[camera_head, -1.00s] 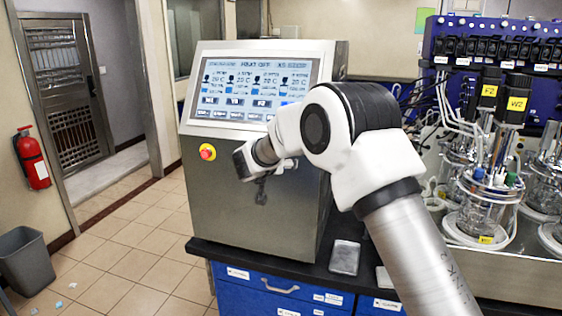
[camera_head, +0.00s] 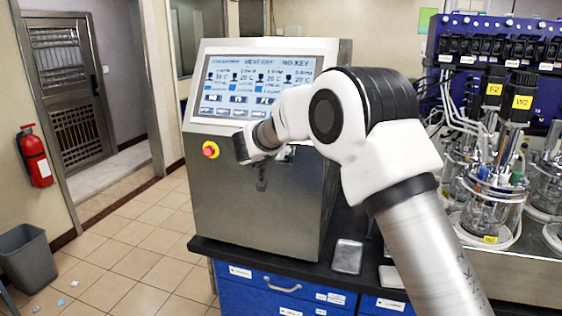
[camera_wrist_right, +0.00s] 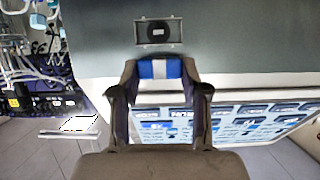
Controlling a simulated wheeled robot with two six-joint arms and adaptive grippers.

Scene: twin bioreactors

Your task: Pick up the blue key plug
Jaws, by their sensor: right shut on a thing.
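In the right wrist view, a blue plug with a white middle band (camera_wrist_right: 160,69) sits between the two dark fingertips of my right gripper (camera_wrist_right: 160,76), which is shut on it. A small plate with a round dark socket (camera_wrist_right: 158,31) is on the grey cabinet face beyond the plug, with a visible gap between them in the picture. In the head view, my right arm reaches in from the right to the cabinet front, its gripper (camera_head: 256,148) below the screen. The plug cannot be made out there. My left gripper does not show.
The steel cabinet (camera_head: 255,212) carries a touchscreen (camera_head: 255,90) whose top right reads NO KEY, and a red button (camera_head: 210,149). Glass bioreactor vessels (camera_head: 490,205) with tubing stand at the right. A small grey tray (camera_head: 347,257) lies on the dark bench top.

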